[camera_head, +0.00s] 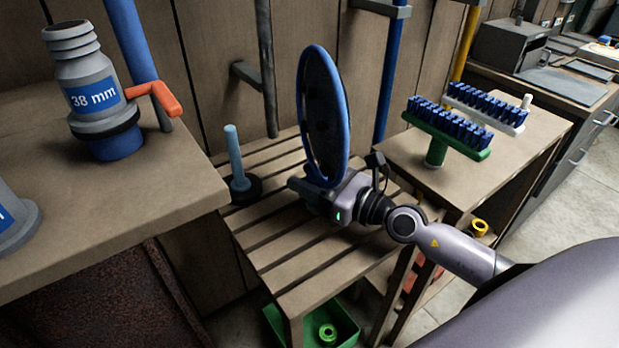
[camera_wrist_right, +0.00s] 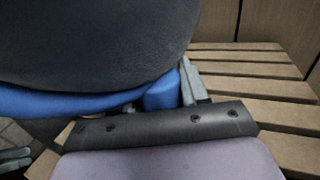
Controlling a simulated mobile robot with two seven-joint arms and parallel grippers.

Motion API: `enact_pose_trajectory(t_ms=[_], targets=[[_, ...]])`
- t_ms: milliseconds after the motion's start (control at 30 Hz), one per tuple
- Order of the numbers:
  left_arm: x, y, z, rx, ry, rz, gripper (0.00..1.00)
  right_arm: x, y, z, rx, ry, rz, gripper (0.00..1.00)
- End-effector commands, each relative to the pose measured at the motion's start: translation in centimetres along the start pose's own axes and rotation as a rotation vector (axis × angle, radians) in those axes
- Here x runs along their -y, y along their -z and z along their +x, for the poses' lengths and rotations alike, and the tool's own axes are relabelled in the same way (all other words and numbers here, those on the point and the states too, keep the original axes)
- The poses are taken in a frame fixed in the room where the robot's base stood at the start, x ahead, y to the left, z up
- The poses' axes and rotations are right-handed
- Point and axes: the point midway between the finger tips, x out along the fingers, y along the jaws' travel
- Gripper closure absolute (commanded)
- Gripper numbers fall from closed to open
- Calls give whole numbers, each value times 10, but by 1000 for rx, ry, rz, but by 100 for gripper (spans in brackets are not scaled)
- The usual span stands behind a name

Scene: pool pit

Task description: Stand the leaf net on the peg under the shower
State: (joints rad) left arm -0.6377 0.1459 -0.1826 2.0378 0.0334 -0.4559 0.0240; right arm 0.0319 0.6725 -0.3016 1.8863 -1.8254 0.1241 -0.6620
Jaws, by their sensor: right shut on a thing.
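The leaf net (camera_head: 341,110) has a blue oval rim and dark mesh and stands nearly upright above the slatted bench. My right gripper (camera_head: 308,190) is shut on it near the bottom of the rim. In the right wrist view the dark mesh and blue rim of the leaf net (camera_wrist_right: 95,45) fill the upper left, with a blue part between the fingers (camera_wrist_right: 165,95). The light blue peg (camera_head: 236,158) stands upright on a dark round base on the slatted bench, left of the gripper and apart from the net. My left gripper is not in view.
The slatted bench (camera_head: 292,268) is mostly bare around the peg. A wooden shelf (camera_head: 150,190) at left carries a grey fitting marked 38 mm (camera_head: 88,85). At right, a table (camera_head: 405,160) holds a green brush (camera_head: 445,135) and a white brush (camera_head: 487,108). Pipes run up the back wall.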

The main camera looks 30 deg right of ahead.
Motion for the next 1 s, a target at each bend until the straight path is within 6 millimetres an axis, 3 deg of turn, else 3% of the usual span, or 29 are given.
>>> enact_pose_trajectory(t_ms=[833, 867, 933, 1000], targets=[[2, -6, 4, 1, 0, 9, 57, 0, 8, 0, 2, 0, 0, 93], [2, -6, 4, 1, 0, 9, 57, 0, 8, 0, 2, 0, 0, 53], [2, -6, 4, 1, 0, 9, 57, 0, 8, 0, 2, 0, 0, 30], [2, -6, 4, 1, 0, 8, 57, 0, 8, 0, 2, 0, 0, 26]])
